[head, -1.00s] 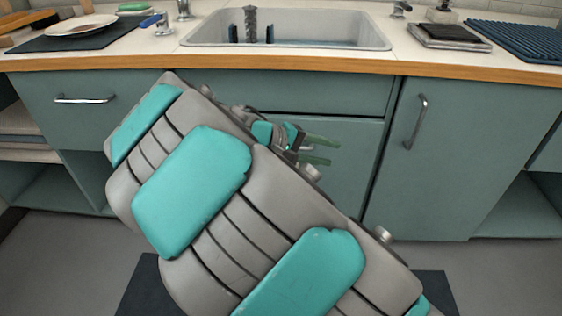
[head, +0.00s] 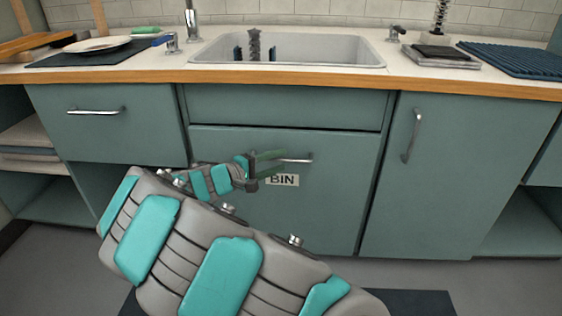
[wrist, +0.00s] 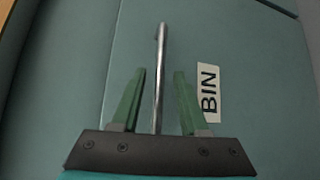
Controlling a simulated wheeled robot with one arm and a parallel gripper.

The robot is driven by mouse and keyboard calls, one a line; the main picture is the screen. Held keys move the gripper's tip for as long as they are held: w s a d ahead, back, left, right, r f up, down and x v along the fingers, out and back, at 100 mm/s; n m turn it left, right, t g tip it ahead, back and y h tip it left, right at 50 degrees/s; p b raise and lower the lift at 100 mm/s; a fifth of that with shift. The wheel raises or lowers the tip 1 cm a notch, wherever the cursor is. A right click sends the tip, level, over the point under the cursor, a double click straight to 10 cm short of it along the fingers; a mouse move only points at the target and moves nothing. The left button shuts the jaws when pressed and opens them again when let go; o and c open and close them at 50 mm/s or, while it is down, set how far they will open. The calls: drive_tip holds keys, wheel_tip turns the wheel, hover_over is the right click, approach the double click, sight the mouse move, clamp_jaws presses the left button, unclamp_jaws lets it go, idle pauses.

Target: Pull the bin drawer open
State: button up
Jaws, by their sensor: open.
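The bin drawer (head: 330,200) is a teal front below the sink, flush with the cabinet, with a white BIN label (head: 283,180). Its silver bar handle (head: 298,160) is partly hidden behind my gripper in the head view. My gripper (head: 279,164) is at the handle, its green fingers pointing right along it. In the wrist view my gripper (wrist: 158,95) is open, with one green finger on each side of the handle (wrist: 159,70). The fingers look apart from the bar. The BIN label (wrist: 208,92) lies just right of the right finger.
A drawer (head: 120,125) with its own handle is to the left, and a door (head: 450,170) with a vertical handle is to the right. The wooden counter edge (head: 300,78) runs above, under the sink (head: 300,50). Open shelves (head: 35,190) stand at far left.

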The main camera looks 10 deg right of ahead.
drive_tip(key=shift+x, duration=0.85)
drive_tip(key=shift+c, duration=0.4)
clamp_jaws()
idle(0.4)
